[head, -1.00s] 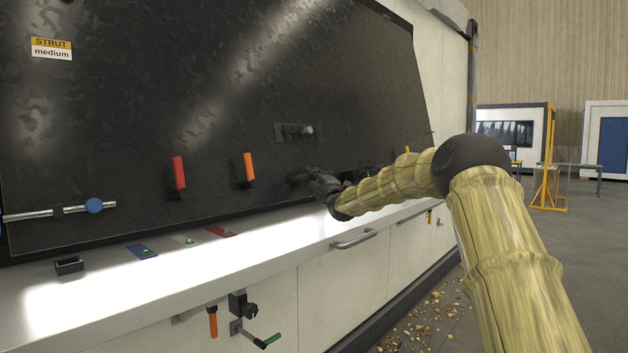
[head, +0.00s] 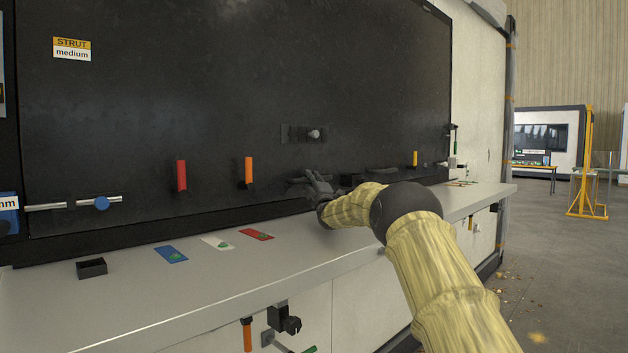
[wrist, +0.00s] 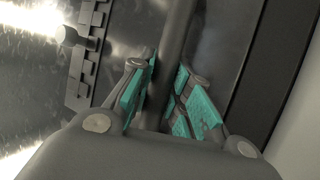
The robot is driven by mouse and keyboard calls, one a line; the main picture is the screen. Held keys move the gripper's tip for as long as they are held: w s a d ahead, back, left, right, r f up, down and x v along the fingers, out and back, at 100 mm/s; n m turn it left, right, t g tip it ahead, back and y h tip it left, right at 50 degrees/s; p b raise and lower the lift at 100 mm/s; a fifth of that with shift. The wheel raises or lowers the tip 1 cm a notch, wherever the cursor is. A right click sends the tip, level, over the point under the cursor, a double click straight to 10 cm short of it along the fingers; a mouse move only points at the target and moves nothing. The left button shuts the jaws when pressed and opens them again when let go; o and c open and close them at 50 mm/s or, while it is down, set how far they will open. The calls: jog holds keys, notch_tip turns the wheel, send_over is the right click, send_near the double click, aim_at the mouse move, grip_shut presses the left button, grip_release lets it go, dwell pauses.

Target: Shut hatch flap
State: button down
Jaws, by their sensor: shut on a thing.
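The hatch flap (head: 220,90) looks like the large dark panel above the counter, with a yellow-and-white "STRUT medium" label (head: 72,49). It stands close to upright; I cannot tell whether it sits flush in its frame. My gripper (head: 312,186) is at the panel's lower part, right of the orange handle. In the wrist view my gripper (wrist: 165,90) has its teal pads on either side of a dark bar (wrist: 180,40) and is shut on it. The bar's ends are hidden. A small bolt (head: 314,134) sits on the panel above my gripper.
The counter (head: 200,285) below holds a small black box (head: 91,268) and coloured plates.

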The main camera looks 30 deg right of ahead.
jog(key=shift+w+r, duration=0.1)
jog(key=shift+r, duration=0.1)
jog(key=c, duration=1.8)
grip_release()
jog(key=shift+a, duration=0.15)
jog(key=o, duration=0.5)
jog(key=shift+w+a+f, duration=0.3)
jog(key=shift+w+a, duration=0.05)
jog(key=shift+w, duration=0.05)
jog(key=shift+s, duration=0.1)
jog(key=shift+s+f, duration=0.25)
jog(key=shift+s, duration=0.1)
jog(key=shift+s+a, duration=0.25)
jog(key=shift+s, duration=1.8)
jog(key=shift+s+a, duration=0.25)
jog(key=shift+s, duration=1.75)
jog(key=shift+s+a, duration=0.25)
jog(key=shift+s, duration=1.8)
